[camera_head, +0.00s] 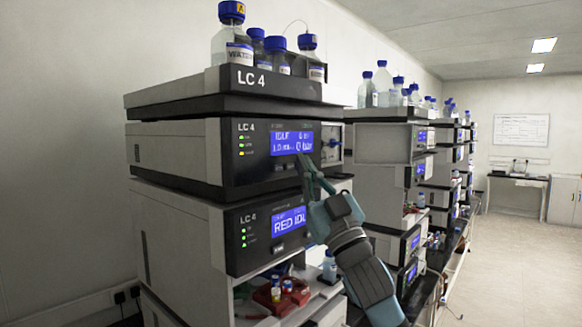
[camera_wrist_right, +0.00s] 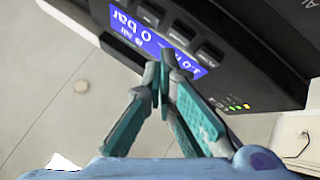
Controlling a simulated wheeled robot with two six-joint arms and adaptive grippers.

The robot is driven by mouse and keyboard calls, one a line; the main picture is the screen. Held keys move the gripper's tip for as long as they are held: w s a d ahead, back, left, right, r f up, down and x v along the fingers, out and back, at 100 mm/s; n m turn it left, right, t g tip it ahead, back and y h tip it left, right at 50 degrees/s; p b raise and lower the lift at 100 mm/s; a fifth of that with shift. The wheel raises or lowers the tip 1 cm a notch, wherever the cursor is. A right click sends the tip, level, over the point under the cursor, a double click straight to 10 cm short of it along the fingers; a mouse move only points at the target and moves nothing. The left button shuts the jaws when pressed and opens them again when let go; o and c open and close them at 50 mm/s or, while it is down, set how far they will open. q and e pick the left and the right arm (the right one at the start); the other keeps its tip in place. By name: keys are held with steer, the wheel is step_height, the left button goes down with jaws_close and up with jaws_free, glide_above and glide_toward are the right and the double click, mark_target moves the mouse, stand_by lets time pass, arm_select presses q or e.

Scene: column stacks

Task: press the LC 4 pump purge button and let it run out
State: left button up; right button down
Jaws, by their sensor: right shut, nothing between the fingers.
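The LC 4 pump module (camera_head: 255,165) is the upper dark-fronted unit of the nearest stack. Its blue display (camera_head: 291,142) shows a bar reading of 0, and small green and amber lights glow at its left. The right wrist view shows this display (camera_wrist_right: 150,38) upside down, with a row of dark buttons (camera_wrist_right: 181,31) along it. My right gripper (camera_head: 304,161) is shut and empty, its fingertips at the panel just under the display. My left gripper is out of view.
A second LC 4 unit (camera_head: 268,232) with a blue display sits below. Blue-capped solvent bottles (camera_head: 232,45) stand in the top tray. A red vial rack (camera_head: 281,297) sits lower down. More stacks (camera_head: 390,170) line the right, with clear floor (camera_head: 510,260) beyond.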

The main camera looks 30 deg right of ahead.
stand_by(0.7)
steer(key=shift+w+a+p, duration=0.15)
steer(key=shift+w+p, duration=0.25)
steer(key=shift+w+a+p, duration=0.1)
steer(key=shift+w+p, duration=0.25)
steer(key=shift+w, duration=0.05)
stand_by(0.6)
steer(key=shift+s, duration=0.1)
steer(key=shift+s+d+b, duration=0.25)
steer(key=shift+s+b, duration=0.45)
steer(key=shift+b, duration=0.1)
